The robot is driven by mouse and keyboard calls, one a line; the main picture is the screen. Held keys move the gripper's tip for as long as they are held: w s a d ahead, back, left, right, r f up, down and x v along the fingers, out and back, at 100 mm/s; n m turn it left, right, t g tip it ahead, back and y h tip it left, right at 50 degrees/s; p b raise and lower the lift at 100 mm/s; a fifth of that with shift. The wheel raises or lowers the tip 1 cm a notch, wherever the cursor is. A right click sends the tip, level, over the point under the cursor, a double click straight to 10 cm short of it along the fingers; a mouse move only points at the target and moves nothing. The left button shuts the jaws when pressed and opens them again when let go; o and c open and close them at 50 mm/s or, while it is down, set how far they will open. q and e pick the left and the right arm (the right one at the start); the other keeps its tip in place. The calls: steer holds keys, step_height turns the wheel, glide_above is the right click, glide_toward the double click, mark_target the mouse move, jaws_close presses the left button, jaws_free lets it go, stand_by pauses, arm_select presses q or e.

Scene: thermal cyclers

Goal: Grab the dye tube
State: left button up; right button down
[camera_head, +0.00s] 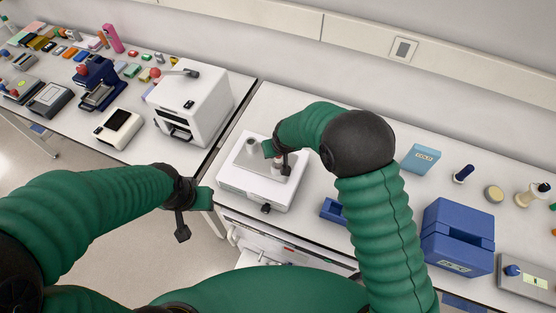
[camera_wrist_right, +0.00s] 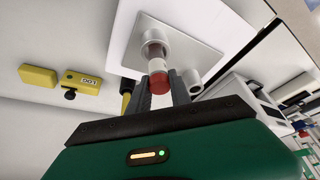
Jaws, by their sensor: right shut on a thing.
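The dye tube (camera_wrist_right: 157,67) has a red end and a pale body. In the right wrist view it lies between the two dark fingers of my right gripper (camera_wrist_right: 159,88), which is shut on it. The tube's far end points at a round white fitting (camera_wrist_right: 154,38) on a pale plate; I cannot tell whether they touch. In the head view my right gripper (camera_head: 281,162) is over the white device (camera_head: 256,191) with the grey plate, and the tube is mostly hidden there. My left gripper (camera_head: 183,226) hangs in front of the bench edge, away from the tube; its jaws are unclear.
A white boxy machine (camera_head: 195,104) stands on the left bench, with several small instruments beyond it. A blue box (camera_head: 457,237), a light-blue carton (camera_head: 420,159) and a small blue rack (camera_head: 334,211) are on the right. Bench space behind the white device is clear.

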steer(key=shift+a, duration=0.25)
